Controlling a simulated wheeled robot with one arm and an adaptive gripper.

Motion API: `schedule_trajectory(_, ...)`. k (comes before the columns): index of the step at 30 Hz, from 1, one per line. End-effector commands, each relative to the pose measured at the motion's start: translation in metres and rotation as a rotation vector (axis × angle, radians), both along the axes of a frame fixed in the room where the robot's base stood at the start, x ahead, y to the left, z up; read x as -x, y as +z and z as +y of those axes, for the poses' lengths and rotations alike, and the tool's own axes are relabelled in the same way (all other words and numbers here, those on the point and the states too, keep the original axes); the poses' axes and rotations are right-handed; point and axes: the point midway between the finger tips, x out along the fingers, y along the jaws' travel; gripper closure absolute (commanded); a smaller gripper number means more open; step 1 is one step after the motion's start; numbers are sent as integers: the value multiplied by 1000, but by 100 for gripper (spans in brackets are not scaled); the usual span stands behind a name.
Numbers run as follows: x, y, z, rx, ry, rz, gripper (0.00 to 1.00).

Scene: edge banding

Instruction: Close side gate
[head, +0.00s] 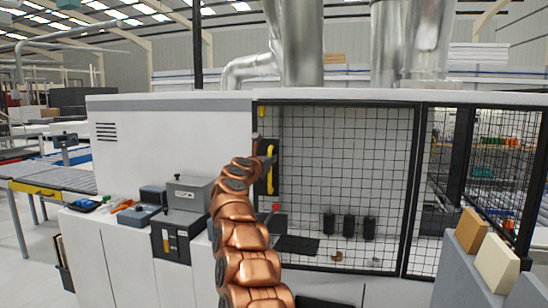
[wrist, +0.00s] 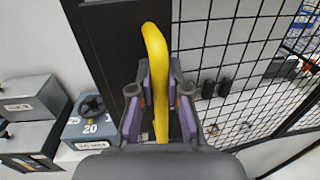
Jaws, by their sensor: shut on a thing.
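The side gate is a black-framed wire mesh panel (head: 345,150) on the front of the white machine. A yellow handle (head: 270,168) stands upright on its left frame bar. In the wrist view the yellow handle (wrist: 157,75) runs up between the two fingers. My gripper (wrist: 158,95) is shut on the handle, with a finger on each side of it. In the head view my copper-coloured arm reaches up to the handle, and the gripper is mostly hidden behind the arm. A second mesh panel (head: 503,165) at the right stands at an angle.
Grey boxes (head: 190,194) and small tools sit on the white cabinet to the left. Several black cylinders (head: 349,226) stand behind the mesh. Tan and cream boards (head: 497,265) stand in a grey holder at the front right.

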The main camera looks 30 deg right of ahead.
Motion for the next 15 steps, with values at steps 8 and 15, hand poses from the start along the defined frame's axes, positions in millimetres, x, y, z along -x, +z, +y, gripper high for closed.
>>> schedule_trajectory(8, -9, 0, 6, 1, 12, 2, 100)
schedule_trajectory(15, -11, 0, 9, 1, 16, 1, 100)
